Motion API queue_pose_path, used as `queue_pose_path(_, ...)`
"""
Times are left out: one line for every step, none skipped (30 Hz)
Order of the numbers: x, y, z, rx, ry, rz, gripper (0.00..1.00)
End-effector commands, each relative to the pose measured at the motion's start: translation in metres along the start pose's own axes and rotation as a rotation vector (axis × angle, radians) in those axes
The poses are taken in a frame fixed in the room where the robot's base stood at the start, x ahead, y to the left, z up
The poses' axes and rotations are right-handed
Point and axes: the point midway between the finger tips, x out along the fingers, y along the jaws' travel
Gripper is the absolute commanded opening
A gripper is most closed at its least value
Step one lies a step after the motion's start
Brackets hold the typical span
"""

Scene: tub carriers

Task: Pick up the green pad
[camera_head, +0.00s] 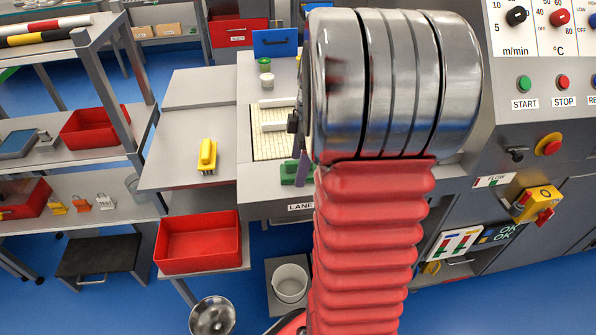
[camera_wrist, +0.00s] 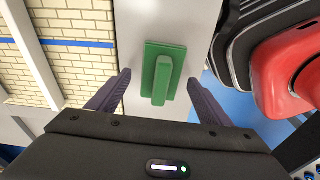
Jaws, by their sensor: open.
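The green pad (camera_wrist: 154,52), a flat plate with a raised bar-shaped handle, lies on a grey surface in the wrist view. In the head view, the green pad (camera_head: 288,172) is at the front edge of the lane bench, partly hidden behind my arm. My gripper (camera_wrist: 160,78) is open, its two purple fingers on either side of the pad's handle and apart from it. The height of the fingertips above the pad is hard to tell.
A cream tiled bed (camera_head: 268,146) with white bars lies behind the pad. A yellow pad (camera_head: 207,155) rests on the grey table to the left. A red bin (camera_head: 198,262) and a white bucket (camera_head: 290,283) stand lower down. A control panel (camera_head: 540,130) rises at right.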

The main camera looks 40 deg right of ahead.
Motion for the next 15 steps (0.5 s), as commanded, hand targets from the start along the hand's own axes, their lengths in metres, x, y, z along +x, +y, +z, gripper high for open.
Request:
queue_pose_path(0.0055, -0.0005, -0.0001, 0.0, 0.0, -0.001, 0.73)
queue_pose_path(0.0074, -0.0005, -0.0001, 0.0, 0.0, -0.001, 0.73)
queue_pose_path(0.0091, -0.0004, -0.0001, 0.0, 0.0, 0.0, 0.73)
queue_pose_path(0.0098, -0.0002, 0.0, 0.0, 0.0, 0.0, 0.73)
queue_pose_path(0.0102, -0.0001, 0.0, 0.0, 0.0, 0.001, 0.73)
queue_pose_path(0.0103, 0.0, 0.0001, 0.0, 0.0, 0.001, 0.73)
queue_pose_path(0.0102, 0.0001, 0.0001, 0.0, 0.0, 0.002, 0.73)
queue_pose_path(0.0102, 0.0001, 0.0001, 0.0, 0.0, 0.002, 0.73)
queue_pose_path(0.0101, 0.0001, 0.0002, 0.0, 0.0, 0.002, 0.73)
queue_pose_path(0.0101, 0.0, 0.0002, 0.0, 0.0, 0.001, 0.73)
queue_pose_path(0.0101, 0.0, 0.0002, 0.0, 0.0, 0.001, 0.73)
queue_pose_path(0.01, 0.0, 0.0003, 0.001, 0.0, 0.001, 0.73)
queue_pose_path(0.01, 0.0, 0.0003, 0.001, 0.0, 0.001, 0.73)
queue_pose_path(0.01, 0.0, 0.0003, 0.001, 0.0, 0.001, 0.73)
queue_pose_path(0.01, 0.0, 0.0003, 0.001, 0.0, 0.001, 0.73)
